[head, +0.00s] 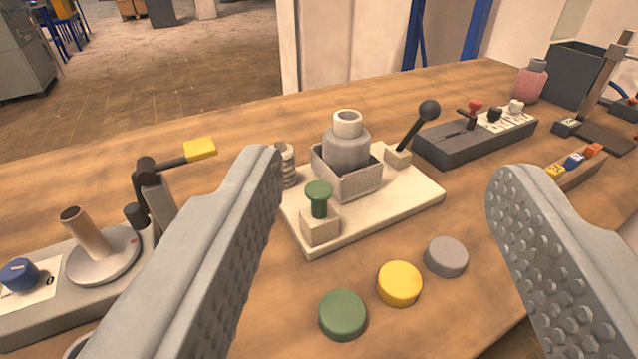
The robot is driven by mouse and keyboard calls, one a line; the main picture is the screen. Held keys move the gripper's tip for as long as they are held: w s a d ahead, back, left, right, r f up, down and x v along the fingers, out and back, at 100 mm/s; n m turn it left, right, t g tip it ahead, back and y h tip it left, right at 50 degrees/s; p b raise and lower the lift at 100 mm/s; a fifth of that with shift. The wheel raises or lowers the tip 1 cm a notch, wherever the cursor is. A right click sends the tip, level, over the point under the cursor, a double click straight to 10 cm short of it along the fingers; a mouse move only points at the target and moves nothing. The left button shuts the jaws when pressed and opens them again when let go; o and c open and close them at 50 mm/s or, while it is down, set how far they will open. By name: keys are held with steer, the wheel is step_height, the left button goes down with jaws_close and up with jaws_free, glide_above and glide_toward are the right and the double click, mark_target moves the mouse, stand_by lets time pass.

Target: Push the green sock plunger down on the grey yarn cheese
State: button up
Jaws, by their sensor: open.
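A green plunger (319,196) with a round mushroom head stands up from a small cream block (320,228) at the front left of a cream base plate (398,209). Behind it on the plate, a grey yarn cheese (346,150) with a pale tube on top sits in a grey square holder (351,182). The plunger is raised, with its green stem showing under the head. My gripper (385,185) is open and empty. Its two ridged grey fingers frame the plate from left and right, nearer to the camera, and touch nothing that I can see.
A black-knobbed lever (414,129) rises at the plate's right. Green (342,315), yellow (400,284) and grey (446,257) discs lie in front. A yellow-tipped arm (198,149) stands at left. A dark switch box (474,137) lies behind right.

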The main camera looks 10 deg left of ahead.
steer(key=shift+w, duration=0.1)
steer(key=c, duration=0.7)
steer(key=shift+w+g, duration=0.3)
steer(key=shift+w, duration=0.1)
steer(key=c, duration=0.4)
steer(key=w+f+m+g, duration=0.1)
steer(key=w+m+g, duration=0.1)
steer(key=w+g, duration=0.1)
steer(key=w+a+f+m+g, duration=0.1)
steer(key=w+m+g, duration=0.1)
steer(key=w, duration=0.4)
steer(key=w+f+m+g, duration=0.1)
steer(key=w+g, duration=0.3)
steer(key=g, duration=0.1)
steer(key=shift+w+a+f+m, duration=0.35)
steer(key=shift+a+f+m, duration=0.05)
jaws_close()
steer(key=m+g+y, duration=0.1)
steer(key=m+g, duration=0.3)
steer(key=g, duration=0.4)
glide_toward(323, 187)
steer(key=shift+s+a+r, duration=0.1)
steer(key=shift+r, duration=0.2)
steer(key=shift+s+a+f, duration=0.1)
steer(key=shift+s+f, duration=0.05)
steer(key=shift+f, duration=1.6)
steer(key=shift+s+a+f, duration=0.1)
steer(key=shift+a+f, duration=0.05)
steer(key=shift+f, duration=1.6)
steer(key=shift+f, duration=0.1)
